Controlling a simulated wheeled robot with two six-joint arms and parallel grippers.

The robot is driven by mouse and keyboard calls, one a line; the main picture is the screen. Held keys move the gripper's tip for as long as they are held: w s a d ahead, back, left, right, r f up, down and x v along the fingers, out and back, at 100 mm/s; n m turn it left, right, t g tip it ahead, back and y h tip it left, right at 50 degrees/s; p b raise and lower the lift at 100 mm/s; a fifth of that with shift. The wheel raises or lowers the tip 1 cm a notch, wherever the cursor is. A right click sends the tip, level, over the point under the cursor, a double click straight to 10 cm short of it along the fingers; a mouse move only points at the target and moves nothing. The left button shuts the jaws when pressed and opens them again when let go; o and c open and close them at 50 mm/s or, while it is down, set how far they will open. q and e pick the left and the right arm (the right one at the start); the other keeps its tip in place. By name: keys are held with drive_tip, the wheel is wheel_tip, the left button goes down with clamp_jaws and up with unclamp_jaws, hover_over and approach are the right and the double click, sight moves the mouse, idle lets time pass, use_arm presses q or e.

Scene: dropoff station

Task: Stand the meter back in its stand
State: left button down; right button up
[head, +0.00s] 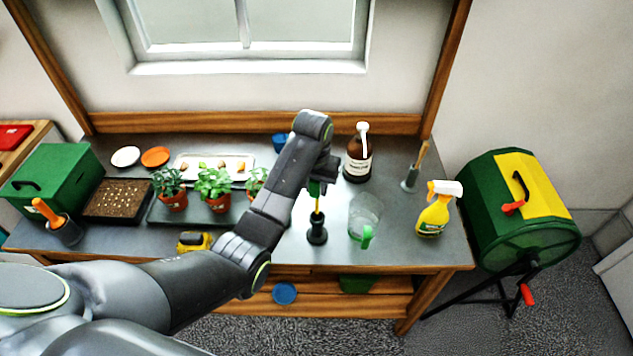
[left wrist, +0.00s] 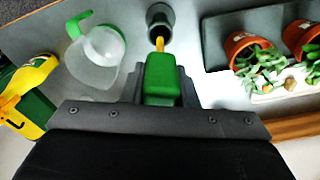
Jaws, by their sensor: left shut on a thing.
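The meter has a green head (head: 315,188) and a yellow probe (head: 317,206) that points down. My left gripper (head: 322,176) is shut on the green head, which also shows between the fingers in the left wrist view (left wrist: 161,80). The stand (head: 317,233) is a small dark upright holder on the grey bench, directly below the meter. In the left wrist view the probe reaches over the round mouth of the stand (left wrist: 159,14). I cannot tell whether the tip is inside the mouth or just above it. My right gripper is not in view.
A clear jug with a green handle (head: 366,216) stands close right of the stand. A brown bottle (head: 358,160) stands behind, and a yellow spray bottle (head: 433,215) farther right. Potted plants (head: 215,185) stand left, near a yellow tool (head: 194,241) at the front edge.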

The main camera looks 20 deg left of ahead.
use_arm(q)
drive_tip(key=shift+f, duration=0.25)
idle(1.2)
drive_tip(key=shift+f, duration=0.3)
drive_tip(key=shift+f, duration=0.4)
drive_tip(key=shift+f, duration=0.2)
idle(0.3)
drive_tip(key=shift+f, duration=0.15)
idle(0.4)
drive_tip(key=shift+f, duration=0.35)
drive_tip(key=shift+f, duration=0.35)
drive_tip(key=shift+f, duration=0.35)
drive_tip(key=shift+f, duration=0.75)
idle(0.9)
